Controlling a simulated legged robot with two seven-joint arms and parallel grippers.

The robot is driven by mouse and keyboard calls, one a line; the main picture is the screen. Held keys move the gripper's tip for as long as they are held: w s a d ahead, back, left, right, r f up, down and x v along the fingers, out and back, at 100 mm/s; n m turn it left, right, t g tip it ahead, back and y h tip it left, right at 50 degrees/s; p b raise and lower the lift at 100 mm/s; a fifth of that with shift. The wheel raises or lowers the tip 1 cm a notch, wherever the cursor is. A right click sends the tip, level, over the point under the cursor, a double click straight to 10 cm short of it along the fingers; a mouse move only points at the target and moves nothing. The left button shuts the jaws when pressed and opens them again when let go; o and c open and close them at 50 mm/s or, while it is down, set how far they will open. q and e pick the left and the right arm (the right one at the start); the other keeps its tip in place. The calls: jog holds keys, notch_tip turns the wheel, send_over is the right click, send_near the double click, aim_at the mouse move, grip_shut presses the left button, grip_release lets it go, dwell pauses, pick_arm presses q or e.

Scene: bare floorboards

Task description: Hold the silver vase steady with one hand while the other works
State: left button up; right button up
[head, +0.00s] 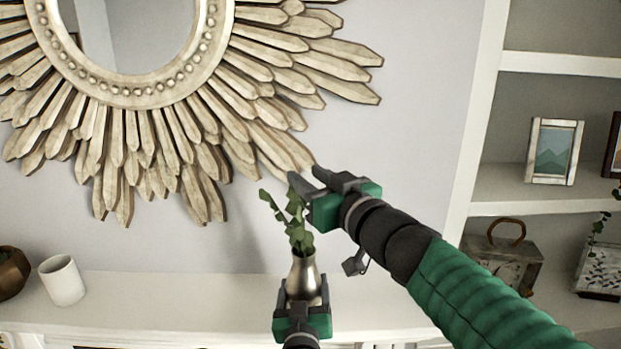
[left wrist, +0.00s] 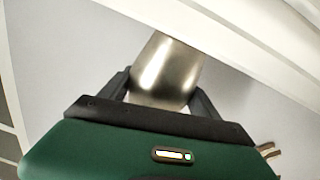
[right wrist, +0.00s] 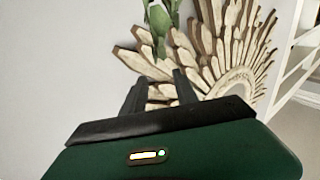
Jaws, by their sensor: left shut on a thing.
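The silver vase (head: 304,276) stands upright in front of the white mantel, with a green leafy sprig (head: 298,222) rising from its mouth. My left gripper (head: 304,296) is shut on the vase from below in the head view, one finger on each side. The left wrist view shows the vase's shiny body (left wrist: 166,72) between the fingers. My right gripper (head: 304,178) is above the vase, close beside the top of the sprig. Its fingers are apart and empty. In the right wrist view the sprig's leaves (right wrist: 160,18) show beyond the fingertips. Whether the vase's base rests on anything is hidden.
A white cup (head: 62,281) and a brown faceted bowl (head: 10,272) stand at the mantel's left. A sunburst mirror (head: 160,100) hangs on the wall behind. Shelves at right hold a framed picture (head: 553,151) and a box with a handle (head: 502,262). The mantel (head: 160,310) is clear between cup and vase.

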pick_arm(q)
jog(key=shift+f, duration=0.1)
pick_arm(e)
jog(key=v, duration=0.7)
jog(key=shift+s+d, duration=0.2)
jog(key=shift+d, duration=0.05)
jog(key=shift+a, duration=0.1)
dwell(0.3)
pick_arm(q)
jog(key=o, duration=2)
pick_arm(e)
jog(key=shift+w, duration=0.1)
